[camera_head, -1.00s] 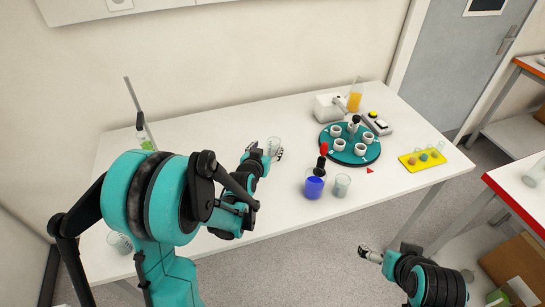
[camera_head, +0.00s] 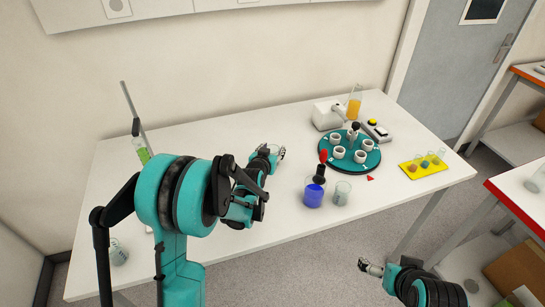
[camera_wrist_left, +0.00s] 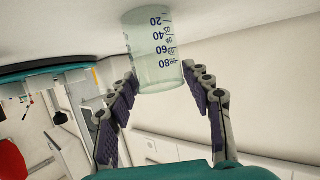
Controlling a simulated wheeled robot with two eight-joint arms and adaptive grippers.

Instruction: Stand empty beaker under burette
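The empty clear beaker (camera_wrist_left: 155,55) is between the fingers of my left gripper (camera_wrist_left: 160,82) in the left wrist view. Its printed scale shows upside down there, and both fingertips meet its sides near the rim. In the head view the left gripper (camera_head: 273,152) is over the table's middle and mostly hides the beaker. A tall, thin upright (camera_head: 130,108) with a dark clamp and a tube of green liquid (camera_head: 143,155), seemingly the burette, stands at the table's left; my left arm hides its lower part. My right gripper (camera_head: 371,268) is in front of the table, holding nothing visible.
A blue-filled flask (camera_head: 314,194) and another beaker (camera_head: 342,193) stand right of the left gripper. Farther right are a teal round rack (camera_head: 350,168) with white cups, an orange-filled cylinder (camera_head: 354,105) and a yellow tray (camera_head: 424,168). Another glass (camera_head: 118,254) stands front left.

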